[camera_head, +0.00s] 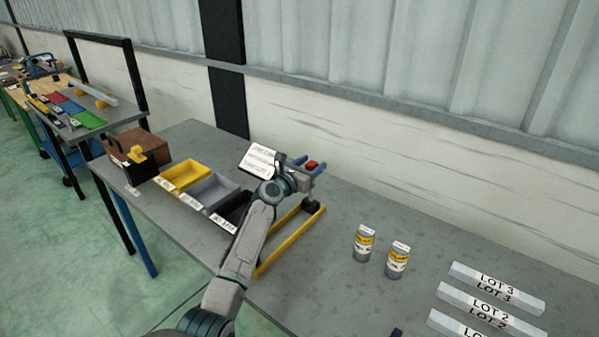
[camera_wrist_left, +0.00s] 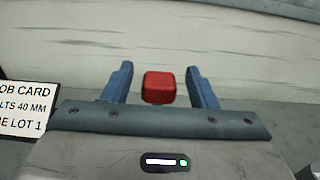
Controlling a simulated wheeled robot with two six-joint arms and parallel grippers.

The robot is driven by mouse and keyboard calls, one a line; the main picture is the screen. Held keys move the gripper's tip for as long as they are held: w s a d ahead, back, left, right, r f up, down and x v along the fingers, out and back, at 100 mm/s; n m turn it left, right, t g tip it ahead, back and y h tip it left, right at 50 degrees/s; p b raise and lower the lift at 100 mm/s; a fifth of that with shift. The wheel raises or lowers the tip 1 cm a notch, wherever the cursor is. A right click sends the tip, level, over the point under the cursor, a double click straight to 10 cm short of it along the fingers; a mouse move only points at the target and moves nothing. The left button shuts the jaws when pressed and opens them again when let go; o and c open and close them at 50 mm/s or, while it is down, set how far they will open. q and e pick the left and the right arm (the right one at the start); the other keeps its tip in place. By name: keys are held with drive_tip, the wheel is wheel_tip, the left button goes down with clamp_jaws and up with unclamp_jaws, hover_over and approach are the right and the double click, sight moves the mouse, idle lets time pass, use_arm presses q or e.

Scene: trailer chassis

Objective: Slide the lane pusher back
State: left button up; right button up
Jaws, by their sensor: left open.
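A red block (camera_head: 312,165), which looks like the lane pusher's knob, shows at the far end of the yellow-railed lane (camera_head: 273,262) on the grey table. My left gripper (camera_head: 309,161) reaches over the lane with its blue fingers open. In the left wrist view the red block (camera_wrist_left: 159,87) sits between the two open fingers (camera_wrist_left: 160,68), with a gap on each side. Its lower part is hidden behind the gripper body. The arm covers much of the lane. A dark blue tip (camera_head: 397,333) at the bottom edge may be my right gripper.
Yellow (camera_head: 184,176), grey (camera_head: 213,190) and black bins stand left of the arm. A job card (camera_head: 258,160) stands just left of the gripper. Two labelled cans (camera_head: 364,243) (camera_head: 397,260) and clear lot strips (camera_head: 490,301) are to the right. A wall runs behind the table.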

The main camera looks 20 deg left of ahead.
use_arm(q)
drive_tip(key=v, duration=0.7)
drive_tip(key=shift+s, duration=0.25)
drive_tip(key=shift+a, duration=0.1)
